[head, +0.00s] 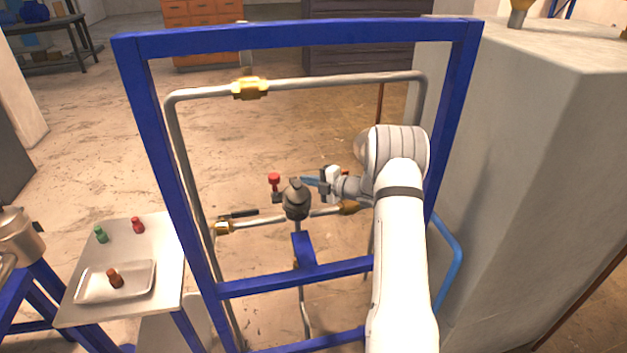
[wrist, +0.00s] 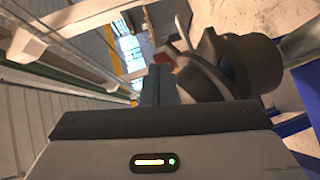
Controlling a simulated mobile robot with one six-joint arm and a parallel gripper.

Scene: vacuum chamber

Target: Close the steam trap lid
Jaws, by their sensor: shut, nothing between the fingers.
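The steam trap (head: 297,203) is a dark grey round body on the pipework inside the blue frame. Its lid (head: 296,186) appears as a dark piece at the top; I cannot tell its exact angle. In the wrist view the steam trap (wrist: 250,65) is large and close, right of the fingers, with rounded dark parts overlapping. My gripper (head: 311,181) is just right of the trap, at about the height of its top, fingers pointing left. In the wrist view my gripper (wrist: 158,85) is shut and empty. Whether it touches the trap is unclear.
A blue frame (head: 300,36) surrounds the pipes. A red-topped fitting (head: 274,178) stands just left of the trap. A side table (head: 172,262) at left holds a white tray (head: 84,291) and small coloured pieces. A concrete block (head: 520,150) stands at right.

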